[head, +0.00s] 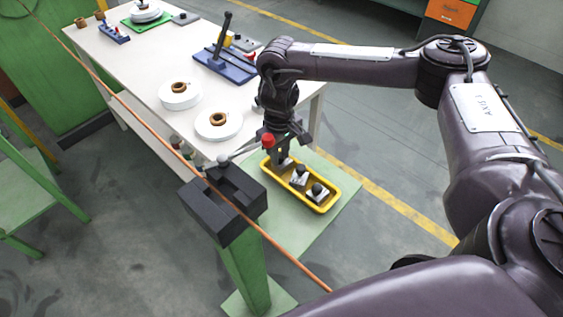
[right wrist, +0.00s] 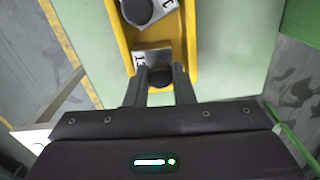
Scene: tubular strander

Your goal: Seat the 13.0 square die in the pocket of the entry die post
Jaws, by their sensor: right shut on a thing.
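The entry die post is a black slotted block (head: 222,203) on a green leg. A yellow tray (head: 326,207) stands to its right and holds square silvery dies with dark round knobs. My right gripper (head: 283,157) points down into the tray's far end. In the right wrist view its two fingers (right wrist: 160,84) are shut on the dark knob of one die (right wrist: 153,58); the marking on its plate is only partly visible. Two other dies, a middle one (head: 299,178) and a near one (head: 317,193), sit in the tray. My left gripper is not in view.
A copper rod (head: 150,127) runs diagonally across the view and over the black block. A lever with a red knob (head: 268,140) rises beside the block, close to my right gripper. The white table (head: 140,75) behind carries spools and a blue fixture (head: 226,65).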

